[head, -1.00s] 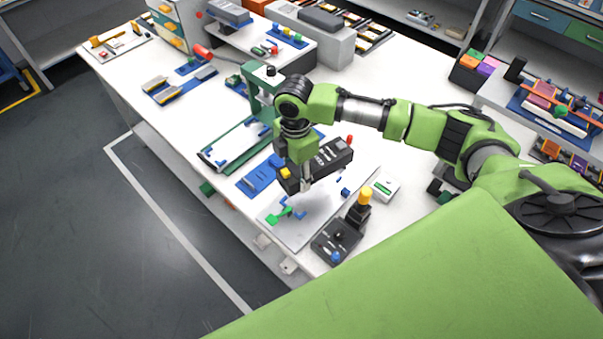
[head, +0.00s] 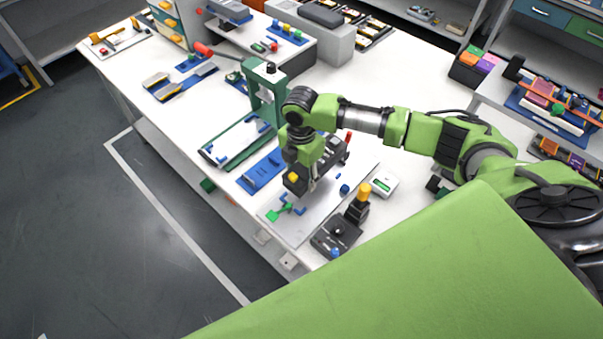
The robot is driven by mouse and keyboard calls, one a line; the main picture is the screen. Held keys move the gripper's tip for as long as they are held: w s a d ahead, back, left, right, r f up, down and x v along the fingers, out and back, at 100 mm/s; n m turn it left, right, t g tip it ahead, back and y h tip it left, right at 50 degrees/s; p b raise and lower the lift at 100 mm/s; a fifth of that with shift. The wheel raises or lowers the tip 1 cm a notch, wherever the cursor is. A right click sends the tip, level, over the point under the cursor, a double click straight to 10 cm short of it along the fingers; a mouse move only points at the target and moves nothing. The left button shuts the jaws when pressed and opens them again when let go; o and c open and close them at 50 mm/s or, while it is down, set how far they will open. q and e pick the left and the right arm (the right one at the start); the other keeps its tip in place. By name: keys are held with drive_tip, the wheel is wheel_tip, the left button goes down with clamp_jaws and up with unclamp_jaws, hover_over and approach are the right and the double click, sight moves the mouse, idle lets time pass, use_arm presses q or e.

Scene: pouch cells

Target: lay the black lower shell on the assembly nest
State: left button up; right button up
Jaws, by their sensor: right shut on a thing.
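My right gripper (head: 312,186) points down and is shut on the black lower shell (head: 328,163), a dark box-like part partly hidden behind the fingers and wrist. The shell appears over the far part of the assembly nest (head: 319,211), a pale plate with blue corner pieces and a green lever (head: 273,214) at its near left. I cannot tell whether the shell touches the nest. A yellow piece (head: 293,178) and a red piece (head: 348,137) show at the shell's ends. My left gripper is not in view.
A black tray with a yellow-topped post (head: 364,189) stands right of the nest, beside a small white device (head: 384,184). A blue fixture (head: 262,171) and a green press (head: 266,92) with a red handle stand left. The table's front edge is close.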

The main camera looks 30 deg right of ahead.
sight(301, 171)
drive_tip(key=shift+f+b, duration=1.6)
drive_tip(key=shift+f, duration=1.3)
drive_tip(key=shift+r+p, duration=0.1)
drive_tip(key=shift+p, duration=0.85)
drive_tip(key=shift+f+b, duration=0.65)
drive_tip(key=shift+f, duration=0.4)
drive_tip(key=o, duration=1.2)
wheel_tip(301, 171, up, 12)
drive_tip(key=shift+a, duration=0.1)
